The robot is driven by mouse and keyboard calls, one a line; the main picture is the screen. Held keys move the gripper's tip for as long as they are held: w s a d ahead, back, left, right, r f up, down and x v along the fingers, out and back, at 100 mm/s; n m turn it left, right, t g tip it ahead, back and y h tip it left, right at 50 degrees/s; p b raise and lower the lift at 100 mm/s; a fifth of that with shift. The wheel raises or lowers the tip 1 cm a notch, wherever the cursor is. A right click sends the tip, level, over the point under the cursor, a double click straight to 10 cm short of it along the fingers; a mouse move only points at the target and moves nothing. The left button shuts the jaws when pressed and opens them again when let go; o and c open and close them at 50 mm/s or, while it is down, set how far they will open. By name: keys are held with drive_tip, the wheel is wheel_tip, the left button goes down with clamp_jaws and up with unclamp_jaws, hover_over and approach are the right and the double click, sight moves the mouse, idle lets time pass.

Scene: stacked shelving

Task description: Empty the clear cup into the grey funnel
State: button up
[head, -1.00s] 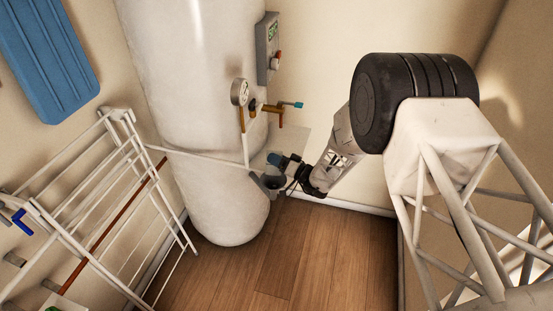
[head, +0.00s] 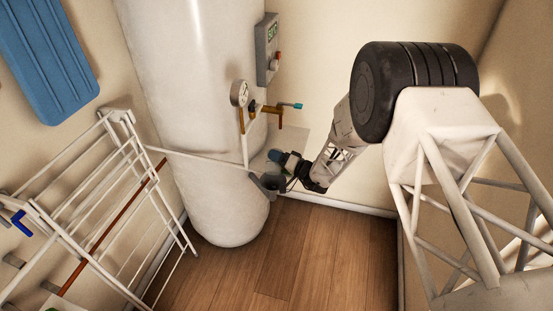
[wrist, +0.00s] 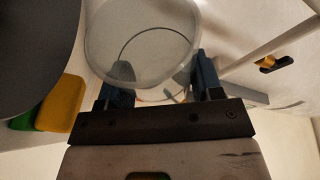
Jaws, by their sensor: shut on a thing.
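The clear cup (wrist: 140,45) is between the two blue fingers of my gripper (wrist: 160,88) in the wrist view, and the gripper is shut on it. I look through its see-through wall and cannot tell its exact tilt or whether anything is inside. In the head view my gripper (head: 275,157) is beside the white tank, just above the small grey funnel (head: 271,182). The cup is too small and blurred to make out there. A large dark grey round shape at the wrist view's upper left may be the funnel, but I cannot be sure.
A drying rack (head: 100,200) stands left. Yellow (wrist: 62,103) and green pieces show in the wrist view. The wooden floor (head: 300,250) is clear.

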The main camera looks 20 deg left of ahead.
drive_tip(key=shift+w+a+f+m+g+h, duration=0.1)
drive_tip(key=shift+w+f+m+g+h, duration=0.2)
drive_tip(key=shift+m, duration=0.45)
drive_tip(key=shift+w+a+f+m+h, duration=0.1)
drive_tip(key=shift+w+m+h, duration=0.25)
drive_tip(key=shift+m, duration=0.4)
drive_tip(key=shift+w+r, duration=0.1)
drive_tip(key=shift+w, duration=0.05)
